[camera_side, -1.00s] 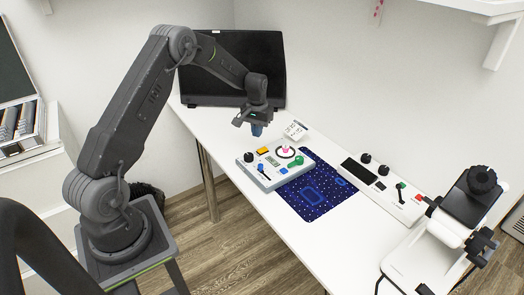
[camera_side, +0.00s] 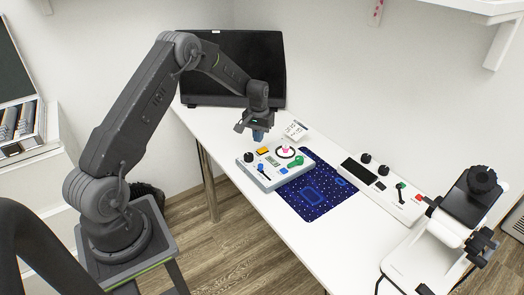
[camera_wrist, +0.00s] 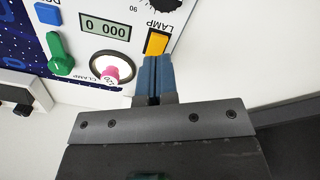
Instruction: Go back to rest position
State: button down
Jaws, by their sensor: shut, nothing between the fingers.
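My gripper (camera_side: 258,136) hangs at the end of my arm, above the far end of a white control box (camera_side: 262,180). In the wrist view the blue fingers of my gripper (camera_wrist: 153,62) are together with nothing between them. The box panel (camera_wrist: 125,18) shows there, with a display reading 0 000, a yellow-orange button (camera_wrist: 157,43), a green knob (camera_wrist: 58,52) and a pink knob (camera_wrist: 112,71) in a ring. The fingertips appear near the yellow button; I cannot tell the exact height above it.
The control box lies partly beside a dark blue dotted mat (camera_side: 316,190) on a white table (camera_side: 290,238). A black monitor (camera_side: 232,65) stands behind my gripper. A second control panel (camera_side: 384,190) and a microscope-like device (camera_side: 440,240) stand at the right.

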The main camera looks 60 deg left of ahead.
aim_at(259, 150)
jog(key=shift+f, duration=0.8)
jog(key=shift+f, duration=1.5)
dwell(2.1)
jog(key=shift+r, duration=0.1)
jog(key=shift+r, duration=3.45)
